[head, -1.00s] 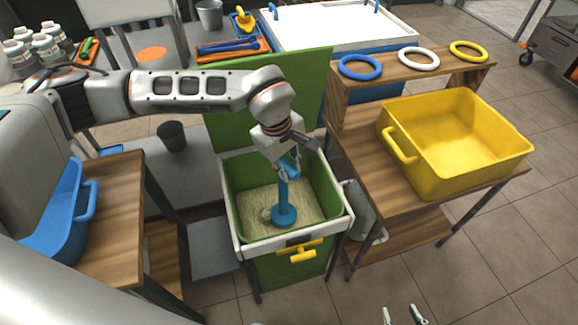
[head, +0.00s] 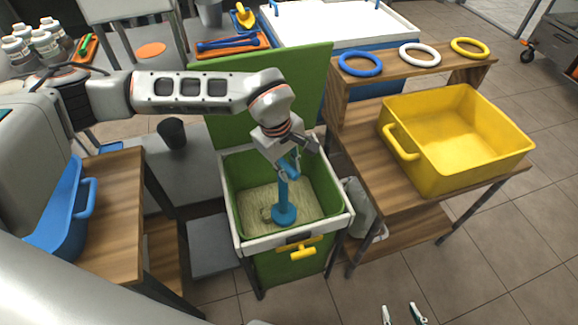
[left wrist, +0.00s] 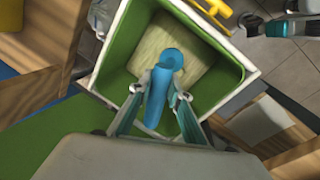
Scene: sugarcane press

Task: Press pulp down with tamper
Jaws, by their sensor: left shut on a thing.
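The blue tamper (head: 284,214) stands roughly upright in the green press bin (head: 324,183), its round foot on the pale pulp (head: 246,203). My left gripper (head: 290,163) is shut on the upper part of the tamper. The left wrist view shows the fingers (left wrist: 161,92) on either side of the tamper handle (left wrist: 157,100), with its round foot (left wrist: 172,58) on the pulp. Some pulp is hidden beneath the foot. My right gripper (head: 402,315) shows only as two fingertips at the bottom edge, spread apart with nothing visible between them.
The bin has a white rim, a raised green lid (head: 230,105) behind it and a yellow handle (head: 303,253) in front. A yellow tub (head: 480,168) stands on the right table. A blue tub (head: 62,222) is at left. A dark cup (head: 173,133) stands behind left.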

